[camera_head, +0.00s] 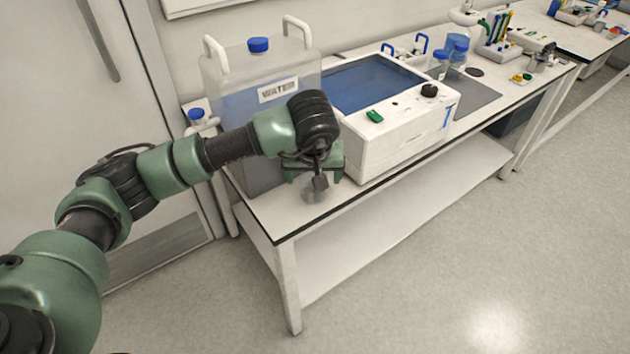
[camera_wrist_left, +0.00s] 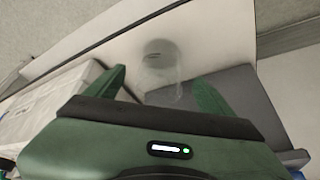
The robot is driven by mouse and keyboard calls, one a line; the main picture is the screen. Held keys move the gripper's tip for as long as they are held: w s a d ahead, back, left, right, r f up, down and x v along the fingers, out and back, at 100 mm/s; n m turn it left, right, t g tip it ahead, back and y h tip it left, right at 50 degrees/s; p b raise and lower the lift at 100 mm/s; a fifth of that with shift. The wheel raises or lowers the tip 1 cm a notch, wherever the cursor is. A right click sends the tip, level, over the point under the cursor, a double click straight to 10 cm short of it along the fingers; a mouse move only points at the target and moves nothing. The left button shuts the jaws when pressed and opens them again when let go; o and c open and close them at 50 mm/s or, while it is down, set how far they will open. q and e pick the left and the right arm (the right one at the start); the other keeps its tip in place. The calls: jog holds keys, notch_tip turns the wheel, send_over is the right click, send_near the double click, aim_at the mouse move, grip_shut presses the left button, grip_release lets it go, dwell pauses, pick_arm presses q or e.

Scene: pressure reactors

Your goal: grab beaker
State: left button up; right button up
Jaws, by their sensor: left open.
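A clear glass beaker (camera_wrist_left: 162,58) stands on the white tabletop in the left wrist view, beyond and between the fingertips. Its far end shows as a grey circle, and its near part is faint and see-through. My left gripper (camera_wrist_left: 162,82) is open, one green finger on each side of the beaker's near part, and I see no contact. In the head view my left gripper (camera_head: 315,178) hangs over the table's front left corner. There the beaker is mostly hidden or too faint to make out well. My right gripper is not in view.
A large water container (camera_head: 285,68) stands behind my gripper. A white bath with a blue window (camera_head: 395,140) stands close on its right. The table's front edge (camera_head: 330,212) is near, with a lower shelf (camera_head: 370,240) below. The floor in front is clear.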

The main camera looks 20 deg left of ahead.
pick_arm(q)
jog(key=x, duration=0.2)
jog(key=shift+w+a+f+p, duration=0.1)
jog(key=shift+w+f+p, duration=0.15)
jog(key=shift+p, duration=0.1)
jog(key=x, duration=0.3)
jog(key=c, duration=1.5)
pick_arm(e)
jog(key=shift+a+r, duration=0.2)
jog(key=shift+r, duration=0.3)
